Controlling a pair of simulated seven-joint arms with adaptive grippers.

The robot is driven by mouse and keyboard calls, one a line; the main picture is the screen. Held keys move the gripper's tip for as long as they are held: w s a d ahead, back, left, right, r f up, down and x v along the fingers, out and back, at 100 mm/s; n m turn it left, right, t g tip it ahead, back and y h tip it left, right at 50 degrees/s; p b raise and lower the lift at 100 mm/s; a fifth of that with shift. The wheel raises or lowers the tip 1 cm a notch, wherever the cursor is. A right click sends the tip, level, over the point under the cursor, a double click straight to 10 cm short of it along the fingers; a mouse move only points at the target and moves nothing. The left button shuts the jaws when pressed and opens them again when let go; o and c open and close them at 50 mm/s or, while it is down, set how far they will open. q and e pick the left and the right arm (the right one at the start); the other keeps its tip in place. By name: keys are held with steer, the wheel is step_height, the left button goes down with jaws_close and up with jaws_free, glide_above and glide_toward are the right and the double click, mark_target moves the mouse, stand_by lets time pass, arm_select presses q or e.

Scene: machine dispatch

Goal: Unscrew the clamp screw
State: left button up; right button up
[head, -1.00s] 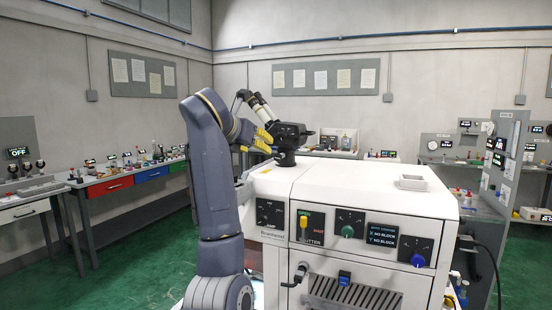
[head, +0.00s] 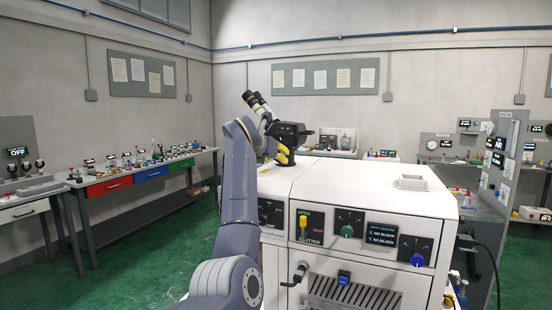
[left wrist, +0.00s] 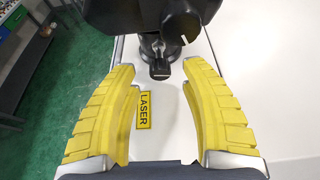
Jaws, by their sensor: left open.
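The black microscope head (head: 288,131) with its two eyepieces stands on the left end of the white machine. In the left wrist view its dark underside (left wrist: 140,14) fills the top, above a round black neck. A small black clamp screw (left wrist: 160,71) sticks out of the neck toward my gripper. My left gripper (left wrist: 161,67) is open, its yellow fingers on either side of the screw with clear gaps. In the head view the left gripper (head: 283,156) is low beside the neck, which it partly hides. My right gripper is in neither view.
The white machine top (head: 345,174) is mostly clear, with a small white tray (head: 412,182) at right. A yellow LASER label (left wrist: 145,110) lies between my fingers. A round knob with a white mark (left wrist: 182,24) hangs above the screw. Side benches stand well away.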

arm_select(q)
steer(key=shift+x, duration=0.85)
